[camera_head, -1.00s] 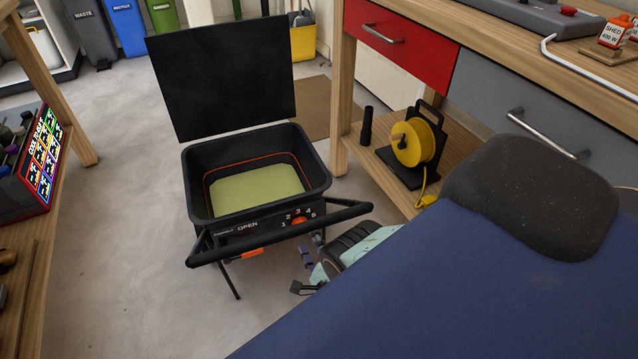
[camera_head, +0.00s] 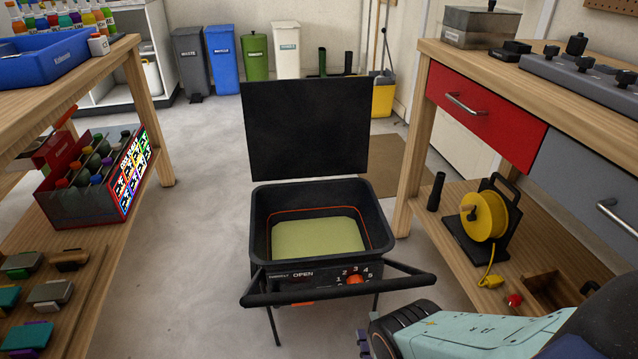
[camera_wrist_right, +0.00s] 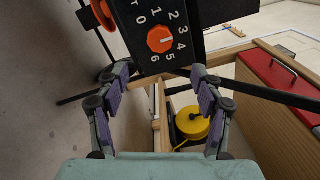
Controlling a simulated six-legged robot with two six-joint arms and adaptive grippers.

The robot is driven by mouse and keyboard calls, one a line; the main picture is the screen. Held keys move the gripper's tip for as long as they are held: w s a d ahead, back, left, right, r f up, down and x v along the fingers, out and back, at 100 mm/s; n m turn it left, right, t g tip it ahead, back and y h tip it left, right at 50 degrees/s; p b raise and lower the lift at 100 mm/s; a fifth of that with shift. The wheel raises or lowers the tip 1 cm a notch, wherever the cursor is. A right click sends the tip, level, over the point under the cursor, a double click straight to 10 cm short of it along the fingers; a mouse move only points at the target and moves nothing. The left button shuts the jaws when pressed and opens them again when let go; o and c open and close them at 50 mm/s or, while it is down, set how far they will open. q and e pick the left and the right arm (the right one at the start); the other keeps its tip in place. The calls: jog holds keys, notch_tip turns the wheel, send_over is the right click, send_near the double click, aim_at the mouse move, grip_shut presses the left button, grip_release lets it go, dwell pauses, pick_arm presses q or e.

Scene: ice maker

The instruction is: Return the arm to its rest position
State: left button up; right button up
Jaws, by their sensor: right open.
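My right arm comes in from the lower right in the head view, pale green with a black ribbed joint. Its gripper (camera_head: 364,343) is mostly hidden behind the wrist at the bottom edge. In the right wrist view my right gripper (camera_wrist_right: 160,82) has its two purple-padded fingers wide apart, with nothing between them. Beyond the fingers is the black spreader (camera_head: 262,237) with an orange dial (camera_wrist_right: 160,39). The spreader's lid (camera_head: 306,130) stands up, and its hopper shows a pale yellow-green floor. My left gripper is not in view.
A black push handle (camera_head: 335,296) crosses the spreader's front, close to my right wrist. A wooden bench with a red drawer (camera_head: 480,103) and a shelf with a yellow cable reel (camera_head: 484,216) stand at right. Shelves stand at left. Open floor (camera_head: 200,230) lies between.

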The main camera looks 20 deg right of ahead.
jog(key=shift+w, duration=0.1)
jog(key=s+a+r+n+g+y, duration=0.2)
jog(key=s+a+r+n+g, duration=0.15)
jog(key=s+n+g, duration=0.35)
jog(key=s+a+r+n+g+y, duration=0.1)
jog(key=s+a+r+n+g, duration=0.1)
jog(key=s+r+n+g, duration=0.55)
jog(key=s+a+r+n+g+y, duration=0.1)
jog(key=s+a+n+g+y, duration=0.15)
jog(key=s+n, duration=0.7)
notch_tip(320, 180, up, 13)
jog(key=p, duration=1.3)
jog(key=shift+w+a+f+n, duration=0.2)
jog(key=shift+w+a+n, duration=0.1)
jog(key=shift+w+a, duration=0.15)
